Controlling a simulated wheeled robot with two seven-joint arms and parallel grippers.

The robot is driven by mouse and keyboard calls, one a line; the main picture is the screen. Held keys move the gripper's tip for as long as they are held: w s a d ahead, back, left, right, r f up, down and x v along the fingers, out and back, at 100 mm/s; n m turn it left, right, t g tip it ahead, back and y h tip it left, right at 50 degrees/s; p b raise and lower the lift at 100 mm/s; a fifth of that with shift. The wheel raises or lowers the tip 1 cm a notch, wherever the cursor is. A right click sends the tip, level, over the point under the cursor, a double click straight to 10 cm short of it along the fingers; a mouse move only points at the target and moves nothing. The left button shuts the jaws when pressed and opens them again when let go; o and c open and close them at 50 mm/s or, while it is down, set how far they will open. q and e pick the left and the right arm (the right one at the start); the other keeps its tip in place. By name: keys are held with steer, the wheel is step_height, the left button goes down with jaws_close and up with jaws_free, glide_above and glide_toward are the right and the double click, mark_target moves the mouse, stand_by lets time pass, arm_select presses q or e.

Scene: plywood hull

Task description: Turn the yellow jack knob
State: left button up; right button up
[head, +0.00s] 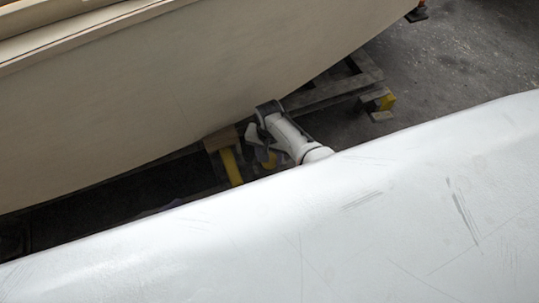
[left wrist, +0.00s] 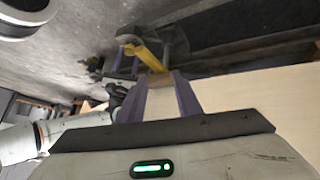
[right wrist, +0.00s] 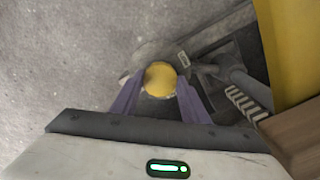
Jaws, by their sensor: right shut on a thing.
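The round yellow jack knob (right wrist: 161,79) shows in the right wrist view. My right gripper (right wrist: 160,82) has one finger on each side of it and is shut on it. In the left wrist view, my left gripper (left wrist: 163,77) has its fingers apart, with a pale strip visible between them that I cannot identify. A yellow post (left wrist: 141,52) stands past its fingertips. In the head view, a white arm of mine reaches down beside the yellow post (head: 232,167); the knob cannot be made out there.
The beige plywood hull (head: 190,75) curves above the work area. Dark timbers (head: 335,90) and a wooden block (head: 220,139) lie under it. Bare concrete floor (head: 465,50) shows at upper right. A pale surface hides the lower head view.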

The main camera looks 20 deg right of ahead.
steer(key=shift+r+n, duration=0.1)
steer(key=shift+n, duration=0.8)
steer(key=shift+n+p, duration=0.35)
steer(key=shift+n, duration=1.05)
steer(key=n, duration=0.3)
steer(key=shift+n+p, duration=0.3)
steer(key=shift+p, duration=0.05)
steer(key=shift+n, duration=0.9)
steer(key=shift+s+n, duration=0.1)
steer(key=shift+n, duration=1.1)
arm_select(q)
steer(key=shift+a+r+n+t+y, duration=0.3)
steer(key=shift+a, duration=0.3)
arm_select(e)
steer(key=shift+n, duration=1.5)
arm_select(q)
steer(key=shift+s, duration=0.1)
